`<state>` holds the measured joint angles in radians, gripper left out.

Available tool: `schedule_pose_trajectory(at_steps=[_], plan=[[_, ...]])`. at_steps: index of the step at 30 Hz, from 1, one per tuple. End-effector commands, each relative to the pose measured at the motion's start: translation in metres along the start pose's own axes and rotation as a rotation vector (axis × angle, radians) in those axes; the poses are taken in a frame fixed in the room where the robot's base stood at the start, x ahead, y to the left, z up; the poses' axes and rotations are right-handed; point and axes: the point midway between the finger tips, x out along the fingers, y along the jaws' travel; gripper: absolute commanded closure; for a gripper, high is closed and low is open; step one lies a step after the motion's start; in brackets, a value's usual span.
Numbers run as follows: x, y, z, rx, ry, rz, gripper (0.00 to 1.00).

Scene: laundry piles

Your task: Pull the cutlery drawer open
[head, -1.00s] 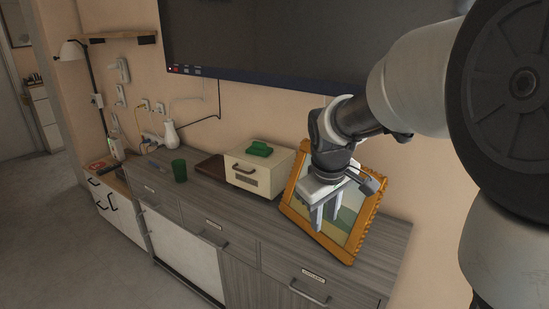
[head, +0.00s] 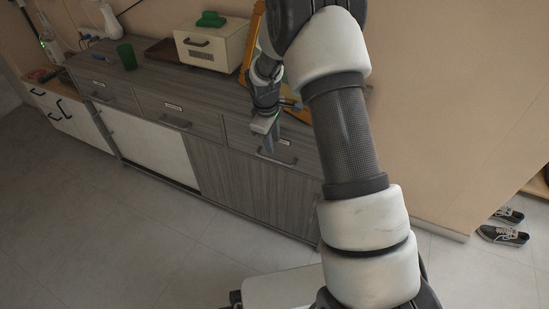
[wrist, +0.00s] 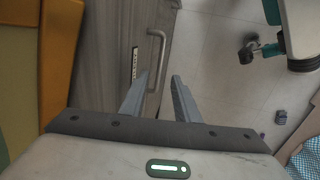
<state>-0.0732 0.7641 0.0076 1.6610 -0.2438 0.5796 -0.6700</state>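The labelled right-hand drawer (head: 240,136) of the grey wooden sideboard is shut. Its label is too small to read. Its bar handle (head: 277,158) shows below the label; in the wrist view the handle (wrist: 161,48) stands just beyond my fingertips. My gripper (head: 268,140) points down in front of this drawer, close to the handle. In the wrist view my gripper (wrist: 160,88) is open, its two fingers apart with nothing held. The handle lies roughly in line with the gap between them; whether the left finger touches it I cannot tell.
An orange picture frame (wrist: 62,50) leans on the sideboard top beside my gripper. A cream box (head: 208,45) with a green object on top and a green cup (head: 126,56) stand further left. The floor (head: 150,235) before the sideboard is clear. Dark shoes (head: 503,235) lie at right.

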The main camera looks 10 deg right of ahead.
Motion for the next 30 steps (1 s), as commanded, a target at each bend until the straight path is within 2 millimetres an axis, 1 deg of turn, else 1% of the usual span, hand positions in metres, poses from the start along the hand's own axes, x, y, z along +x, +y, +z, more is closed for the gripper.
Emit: schedule_pose_trajectory(at_steps=[1, 6, 9, 12, 18, 26, 29, 30], plan=[[0.015, -0.002, 0.001, 0.0, -0.003, -0.003, 0.71], [0.051, -0.001, 0.0, 0.0, -0.002, -0.002, 0.71], [0.068, -0.001, 0.001, 0.001, -0.002, -0.002, 0.71], [0.081, -0.001, 0.0, 0.001, -0.001, -0.001, 0.71], [0.092, 0.0, 0.0, 0.002, 0.0, 0.0, 0.71], [0.092, 0.0, 0.0, 0.001, 0.0, 0.0, 0.71], [0.092, 0.0, 0.0, 0.001, 0.0, 0.0, 0.86], [0.092, 0.0, 0.0, 0.001, 0.0, 0.0, 0.93]])
